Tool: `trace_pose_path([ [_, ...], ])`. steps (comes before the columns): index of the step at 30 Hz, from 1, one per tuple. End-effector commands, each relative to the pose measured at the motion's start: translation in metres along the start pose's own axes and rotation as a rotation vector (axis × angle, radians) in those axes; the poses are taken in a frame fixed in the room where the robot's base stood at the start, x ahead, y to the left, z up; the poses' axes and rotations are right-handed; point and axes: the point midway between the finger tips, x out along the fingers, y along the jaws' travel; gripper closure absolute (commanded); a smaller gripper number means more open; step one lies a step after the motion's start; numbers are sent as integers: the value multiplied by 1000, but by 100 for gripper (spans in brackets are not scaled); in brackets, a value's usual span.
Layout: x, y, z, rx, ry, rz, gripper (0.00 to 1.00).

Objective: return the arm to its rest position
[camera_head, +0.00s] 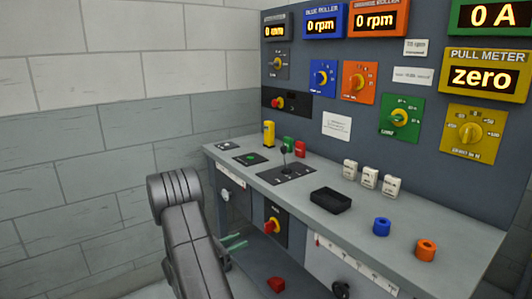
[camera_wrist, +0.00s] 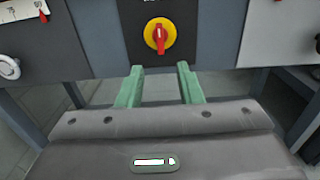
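My gripper (camera_wrist: 160,72) shows in the wrist view with its two green fingers apart and nothing between them. In the head view its green fingers (camera_head: 234,242) show small beside my dark grey arm, low in front of the bench. The arm reaches up from the bottom edge and bends at a rounded joint; its lower links are partly hidden behind it. In the wrist view a red rotary switch on a yellow disc (camera_wrist: 160,35) is on the bench front just beyond the fingertips. I cannot tell the exact gap.
The bench top (camera_head: 330,225) holds a black tray (camera_head: 330,201), a blue ring (camera_head: 381,227), an orange ring (camera_head: 426,249) and several small blocks. A panel of dials and displays stands behind. A red object (camera_head: 276,285) lies under the bench. A block wall (camera_head: 120,120) is at left.

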Motion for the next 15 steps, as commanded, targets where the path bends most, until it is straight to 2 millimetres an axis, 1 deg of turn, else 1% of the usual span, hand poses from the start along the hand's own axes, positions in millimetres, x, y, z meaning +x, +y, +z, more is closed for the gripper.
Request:
trace_pose_path([
  [1, -9, 1, 0, -1, 0, 4, 67],
  [3, -18, 0, 0, -1, 0, 2, 67],
  [4, -7, -1, -1, 0, 0, -5, 67],
  [11, 34, -2, -1, 0, 0, -5, 67],
  [15, 60, -2, -1, 2, 0, -6, 67],
])
